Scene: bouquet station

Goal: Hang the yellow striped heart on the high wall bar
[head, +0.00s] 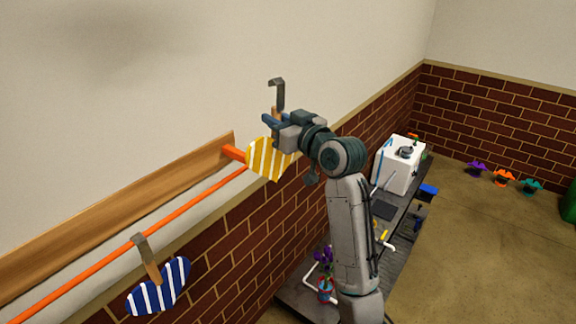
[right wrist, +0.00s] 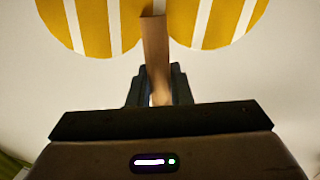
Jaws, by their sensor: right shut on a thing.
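The yellow striped heart (head: 266,160) hangs below my right gripper (head: 272,121), which is shut on its brown stem. A grey metal hook (head: 279,92) rises from the stem above the jaws, its bent tip towards the left. In the right wrist view the heart (right wrist: 93,22) fills the top, and its stem (right wrist: 155,50) runs down between the gripper's fingers (right wrist: 158,90). The orange wall bar (head: 165,217) runs along the wall on a wooden board (head: 110,220). In the picture the heart overlaps the bar's far end. The hook is above the bar, apart from it. My left gripper is out of view.
A blue striped heart (head: 158,288) hangs by its hook (head: 141,246) on the nearer part of the bar. The bar between is free. A dark bench (head: 296,292) with a white box (head: 399,165) stands along the brick wall, lower right.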

